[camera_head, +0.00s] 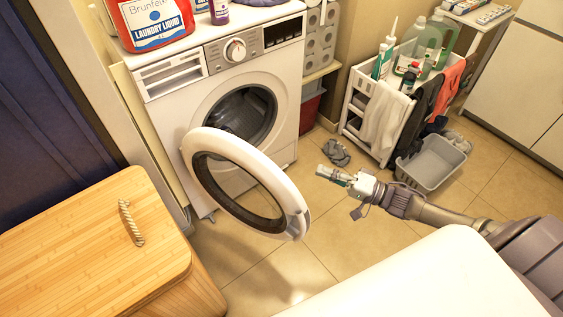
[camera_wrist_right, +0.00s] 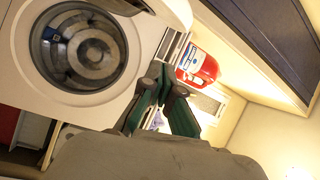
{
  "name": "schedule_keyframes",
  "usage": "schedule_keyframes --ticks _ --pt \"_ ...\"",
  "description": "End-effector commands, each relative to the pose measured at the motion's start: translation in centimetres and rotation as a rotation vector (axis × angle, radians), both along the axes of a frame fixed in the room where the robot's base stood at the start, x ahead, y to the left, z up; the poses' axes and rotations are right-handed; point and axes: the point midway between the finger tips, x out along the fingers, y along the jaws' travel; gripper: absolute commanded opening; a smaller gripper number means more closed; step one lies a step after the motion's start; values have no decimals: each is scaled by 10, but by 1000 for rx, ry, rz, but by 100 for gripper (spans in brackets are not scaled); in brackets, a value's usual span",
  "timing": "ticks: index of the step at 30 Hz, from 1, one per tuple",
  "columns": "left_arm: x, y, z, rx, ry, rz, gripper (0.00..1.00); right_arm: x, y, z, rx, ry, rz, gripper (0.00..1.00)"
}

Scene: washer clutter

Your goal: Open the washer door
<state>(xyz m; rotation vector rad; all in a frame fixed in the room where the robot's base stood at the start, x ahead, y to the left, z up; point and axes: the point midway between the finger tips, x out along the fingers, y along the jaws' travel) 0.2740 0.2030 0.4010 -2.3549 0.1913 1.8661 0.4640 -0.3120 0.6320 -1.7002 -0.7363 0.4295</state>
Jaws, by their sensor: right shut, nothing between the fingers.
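The white washer (camera_head: 225,75) stands against the back wall. Its round door (camera_head: 283,193) is swung wide open toward the left front, and the dark drum opening (camera_head: 243,115) shows behind it. My right gripper (camera_head: 328,174) is to the right of the door's free edge, apart from it, shut and empty. In the right wrist view my right gripper (camera_wrist_right: 162,105) has its green-padded fingers in front of the washer front, and the drum (camera_wrist_right: 84,50) shows at upper left. My left gripper is in neither view.
A wooden hamper (camera_head: 90,245) with a rope handle stands at lower left. A red detergent jug (camera_head: 152,22) sits on the washer. A white cart (camera_head: 358,103) with bottles and cloths and a grey basket (camera_head: 432,165) stand right. Grey cloth (camera_head: 336,152) lies on the tiled floor.

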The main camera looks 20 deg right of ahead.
Motion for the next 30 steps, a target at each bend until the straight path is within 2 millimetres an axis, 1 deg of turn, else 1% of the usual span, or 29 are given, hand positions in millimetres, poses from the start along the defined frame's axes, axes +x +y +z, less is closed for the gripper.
schedule_keyframes --ticks 1,3,6,9,11,15,18,26,27,30 --pt "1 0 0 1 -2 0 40 1 -8 7 20 61 39 0" --pt "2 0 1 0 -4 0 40 1 -16 14 59 145 74 0" --pt "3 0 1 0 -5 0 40 1 -22 19 94 222 102 0" --pt "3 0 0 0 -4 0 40 3 -22 21 112 254 112 0" --pt "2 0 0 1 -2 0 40 6 -19 21 115 258 113 0" --pt "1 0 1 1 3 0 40 21 -3 22 117 253 113 0" --pt "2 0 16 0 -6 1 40 35 13 22 118 252 111 0" --pt "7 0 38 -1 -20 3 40 71 54 21 117 253 111 0" --pt "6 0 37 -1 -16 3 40 63 60 20 117 260 113 0" --pt "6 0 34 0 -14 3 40 54 71 21 116 259 112 0"
